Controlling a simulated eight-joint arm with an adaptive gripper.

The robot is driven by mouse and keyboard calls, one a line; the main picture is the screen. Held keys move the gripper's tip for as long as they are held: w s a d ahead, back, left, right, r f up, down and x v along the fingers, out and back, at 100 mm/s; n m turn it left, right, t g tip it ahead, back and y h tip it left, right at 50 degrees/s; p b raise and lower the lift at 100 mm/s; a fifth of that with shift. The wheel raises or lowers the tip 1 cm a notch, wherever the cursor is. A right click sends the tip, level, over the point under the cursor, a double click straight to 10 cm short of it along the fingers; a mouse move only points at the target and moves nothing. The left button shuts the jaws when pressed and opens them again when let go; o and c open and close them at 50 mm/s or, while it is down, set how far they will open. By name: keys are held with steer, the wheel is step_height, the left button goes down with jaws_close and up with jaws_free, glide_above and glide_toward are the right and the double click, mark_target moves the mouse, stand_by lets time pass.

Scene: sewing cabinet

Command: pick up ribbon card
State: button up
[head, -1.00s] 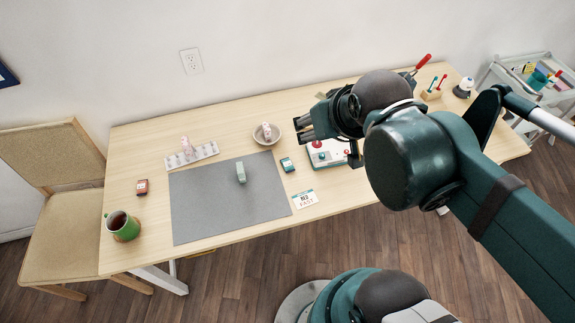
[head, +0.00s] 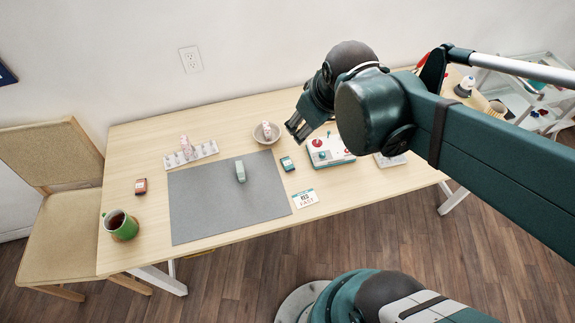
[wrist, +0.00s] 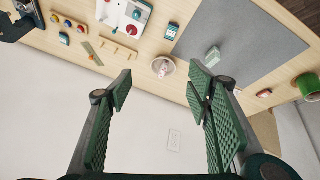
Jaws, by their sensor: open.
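No item is clearly marked as the ribbon card, and I cannot tell which it is. Small card-like items are a teal one (head: 288,163) right of the grey mat, a red-brown one (head: 141,186) left of it, and a white printed card (head: 305,198) at the mat's right corner. A pale green block (head: 240,171) stands on the mat; it also shows in the wrist view (wrist: 212,56). A pink item (head: 266,130) is in a bowl (head: 257,138). My gripper (head: 298,130) is open and empty, above the table's back, right of the bowl.
The grey mat (head: 205,210) covers the table's middle-left. A pale rack (head: 204,151) with a pink item stands behind it. A green mug (head: 125,231) stands at the left front.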

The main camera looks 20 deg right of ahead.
steer(key=w+a+f+n+g+b, duration=0.1)
steer(key=w+f+n+g+b, duration=0.15)
steer(key=w+f+n, duration=0.7)
steer(key=n+g+b, duration=0.1)
steer(key=n+g, duration=0.2)
steer(key=n, duration=0.2)
glide_above(288, 163)
steer(key=shift+s+a+f, duration=0.1)
steer(key=shift+f, duration=7.55)
steer(key=shift+f, duration=0.1)
steer(key=shift+f+b, duration=0.4)
steer(key=shift+f, duration=0.8)
steer(key=shift+f, duration=0.1)
steer(key=shift+f+b, duration=0.75)
steer(key=shift+f, duration=1.75)
steer(key=shift+c, duration=0.2)
